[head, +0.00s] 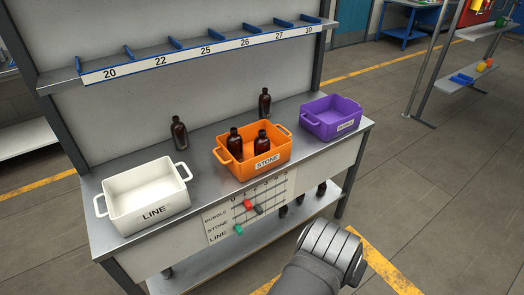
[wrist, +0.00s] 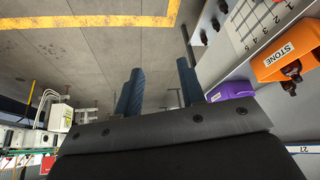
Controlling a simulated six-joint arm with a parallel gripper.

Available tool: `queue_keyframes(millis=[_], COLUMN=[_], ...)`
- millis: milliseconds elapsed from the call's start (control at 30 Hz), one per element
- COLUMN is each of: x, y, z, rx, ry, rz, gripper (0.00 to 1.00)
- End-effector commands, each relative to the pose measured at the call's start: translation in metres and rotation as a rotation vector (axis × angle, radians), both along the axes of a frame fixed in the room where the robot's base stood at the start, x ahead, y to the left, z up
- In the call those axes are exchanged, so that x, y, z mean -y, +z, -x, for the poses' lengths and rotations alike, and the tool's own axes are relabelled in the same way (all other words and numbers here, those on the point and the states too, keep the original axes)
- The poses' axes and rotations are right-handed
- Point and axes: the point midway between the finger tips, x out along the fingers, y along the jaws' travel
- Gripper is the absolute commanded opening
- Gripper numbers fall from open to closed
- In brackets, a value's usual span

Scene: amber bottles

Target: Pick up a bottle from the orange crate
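The orange crate (head: 242,174) labelled STONE stands in the middle of the bench, with two dark amber bottles upright in it, a left one (head: 235,146) and a right one (head: 262,146). In the wrist view the orange crate (wrist: 272,67) is at the upper right, turned sideways, with a dark bottle (wrist: 291,70) showing at its opening. My gripper (wrist: 160,66) shows in the wrist view with its two blue fingers apart and nothing between them. It is away from the crate. In the head view only my arm shows at the lower right, and the fingers are not visible.
An empty white crate (head: 147,201) labelled LINE is left of the orange one, and a purple crate (head: 333,123) is right. Two amber bottles stand behind on the bench (head: 210,203), at left (head: 180,134) and right (head: 265,104). A numbered rail (head: 190,60) hangs above.

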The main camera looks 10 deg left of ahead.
Motion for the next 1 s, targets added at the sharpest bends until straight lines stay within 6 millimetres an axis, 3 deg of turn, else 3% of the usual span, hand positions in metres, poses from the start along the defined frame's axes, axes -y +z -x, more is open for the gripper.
queue_keyframes(millis=[100,333,667,867,1000], x=[0.000,0.000,0.001,0.011,0.023], y=[0.000,0.000,0.003,0.031,0.057], z=[0.000,0.000,-0.002,-0.025,-0.053], rx=[0.000,0.000,-0.008,-0.087,-0.166], ry=[0.000,0.000,0.008,0.096,0.203], rz=[0.000,0.000,0.000,-0.006,-0.020], gripper=[0.38,0.82,0.82,0.82,0.82])
